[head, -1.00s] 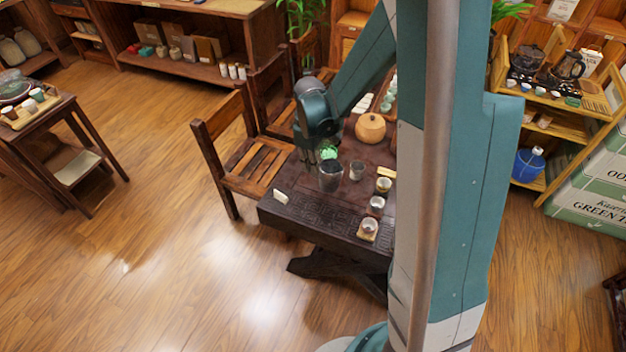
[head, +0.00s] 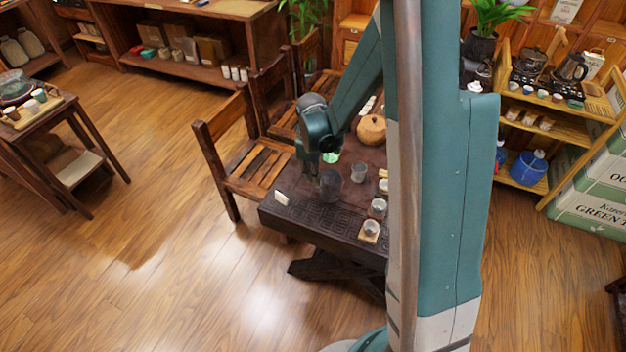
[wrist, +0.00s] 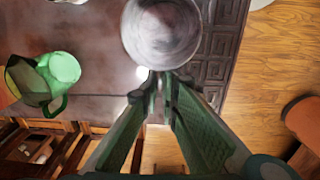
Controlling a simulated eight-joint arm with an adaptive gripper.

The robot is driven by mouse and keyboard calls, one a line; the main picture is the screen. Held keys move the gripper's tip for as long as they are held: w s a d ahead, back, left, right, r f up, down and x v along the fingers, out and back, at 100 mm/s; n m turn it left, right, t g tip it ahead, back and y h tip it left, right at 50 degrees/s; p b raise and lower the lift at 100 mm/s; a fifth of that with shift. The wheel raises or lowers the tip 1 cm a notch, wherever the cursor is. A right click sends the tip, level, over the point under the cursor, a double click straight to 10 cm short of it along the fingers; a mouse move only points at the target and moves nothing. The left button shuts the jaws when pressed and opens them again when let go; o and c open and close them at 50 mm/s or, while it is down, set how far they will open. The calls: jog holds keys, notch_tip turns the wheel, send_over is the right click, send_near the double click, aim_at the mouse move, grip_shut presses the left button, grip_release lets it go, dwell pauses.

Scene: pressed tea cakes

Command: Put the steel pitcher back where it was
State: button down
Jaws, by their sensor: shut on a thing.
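The steel pitcher (head: 331,184) is a grey metal vessel near the front left of the dark carved tea table (head: 300,224). In the wrist view the pitcher (wrist: 162,36) is seen from above, its round mouth at the top centre. My gripper (wrist: 164,82) is shut at the pitcher's near side; the fingertips meet there, and the exact part gripped is hard to make out. In the head view my gripper (head: 322,168) is just behind and above the pitcher. I cannot tell whether the pitcher's base touches the table.
A green pitcher (wrist: 62,68) stands left of my gripper in the wrist view. A wooden chair (head: 240,165) stands left of the table.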

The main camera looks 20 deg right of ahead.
jog(key=shift+f, duration=0.8)
jog(key=shift+f, duration=0.15)
jog(key=c, duration=2.6)
grip_release()
jog(key=shift+a+r+p, duration=0.1)
jog(key=shift+r+p, duration=0.6)
jog(key=shift+r, duration=5.45)
jog(key=shift+s, duration=0.1)
